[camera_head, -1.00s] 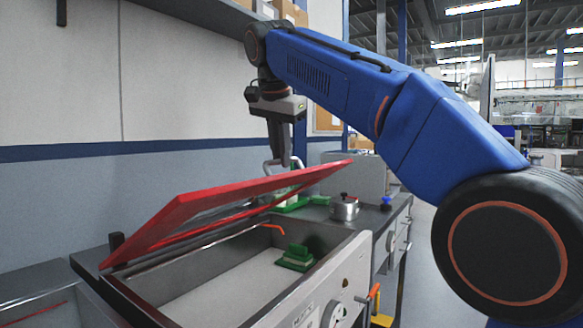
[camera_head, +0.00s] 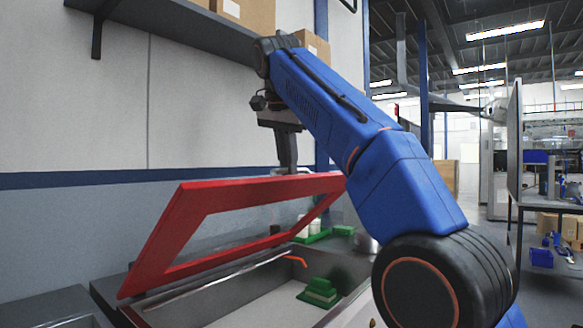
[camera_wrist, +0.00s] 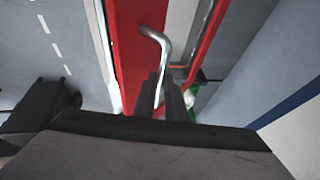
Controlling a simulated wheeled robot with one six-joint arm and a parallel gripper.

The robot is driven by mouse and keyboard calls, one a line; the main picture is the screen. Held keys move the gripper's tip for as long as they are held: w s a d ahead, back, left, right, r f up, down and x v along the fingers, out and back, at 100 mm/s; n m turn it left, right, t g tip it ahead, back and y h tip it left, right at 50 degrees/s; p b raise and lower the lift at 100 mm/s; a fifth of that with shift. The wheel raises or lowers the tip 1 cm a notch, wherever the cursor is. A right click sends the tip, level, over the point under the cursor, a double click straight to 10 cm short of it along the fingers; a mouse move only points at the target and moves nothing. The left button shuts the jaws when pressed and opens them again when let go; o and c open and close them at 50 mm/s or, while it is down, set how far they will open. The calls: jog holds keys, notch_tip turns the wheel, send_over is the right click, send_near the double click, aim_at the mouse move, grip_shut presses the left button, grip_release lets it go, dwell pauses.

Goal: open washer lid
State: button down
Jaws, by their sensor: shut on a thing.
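The washer lid (camera_head: 170,232) is a red frame with a clear middle, tilted up above the open steel basin. Its hinge side is at the back left. A bent metal handle (camera_wrist: 158,48) stands on the lid's edge in the wrist view. My gripper (camera_head: 287,170) is shut on this handle at the lid's raised far right part, pointing down. In the wrist view my gripper (camera_wrist: 168,100) has its fingers close together at the handle. The fingertips' exact contact is partly hidden.
A green fixture (camera_head: 320,293) sits inside the basin. Green trays (camera_head: 312,236) with pale parts stand behind the lid. A shelf (camera_head: 190,28) with cardboard boxes hangs on the wall above. An aisle is open at the right.

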aim_at(272, 178)
jog(key=shift+w+a+f, duration=0.15)
jog(key=shift+a+f, duration=0.15)
jog(key=c, duration=1.8)
grip_release()
jog(key=shift+w+a+f, duration=0.1)
jog(key=shift+w, duration=0.05)
jog(key=shift+r, duration=0.2)
jog(key=shift+s+r, duration=0.25)
jog(key=shift+r, duration=0.05)
jog(key=shift+s+r, duration=0.15)
jog(key=shift+r, duration=0.05)
jog(key=shift+s+a, duration=0.25)
jog(key=shift+s, duration=1.75)
jog(key=shift+s+a, duration=0.25)
jog(key=shift+s, duration=1.7)
jog(key=shift+s+a, duration=0.25)
jog(key=shift+s, duration=1.75)
jog(key=shift+c, duration=0.3)
